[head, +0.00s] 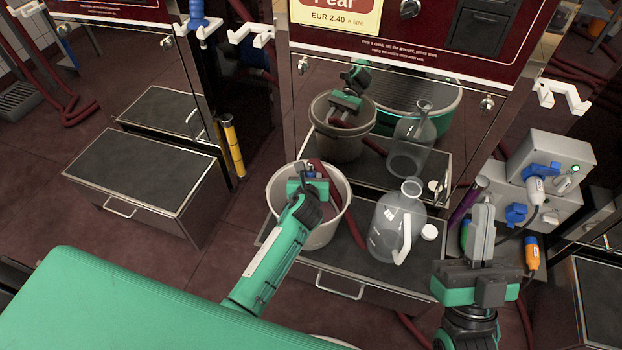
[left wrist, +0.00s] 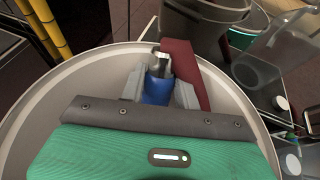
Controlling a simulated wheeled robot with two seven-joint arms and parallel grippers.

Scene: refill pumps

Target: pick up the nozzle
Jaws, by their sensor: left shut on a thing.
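The nozzle, with a blue body (left wrist: 157,90) and a metal end, is between the grey fingers of my left gripper (left wrist: 158,88) in the left wrist view. In the head view my left gripper (head: 310,178) reaches down into the mouth of a pale bucket (head: 320,236). It is shut on the nozzle, which is mostly hidden there. A dark red hose (left wrist: 186,72) lies right beside the nozzle, inside the bucket. My right gripper (head: 481,222) is at the lower right, pointing up, its fingers together with nothing visible between them.
The bucket stands on a dark-topped step (head: 345,270), beside a clear jug (head: 397,222) and a white cap (head: 429,232). White hooks (head: 250,35) project from the pump front. Another blue nozzle (head: 197,18) hangs at upper left. A grey socket box (head: 550,160) stands at right.

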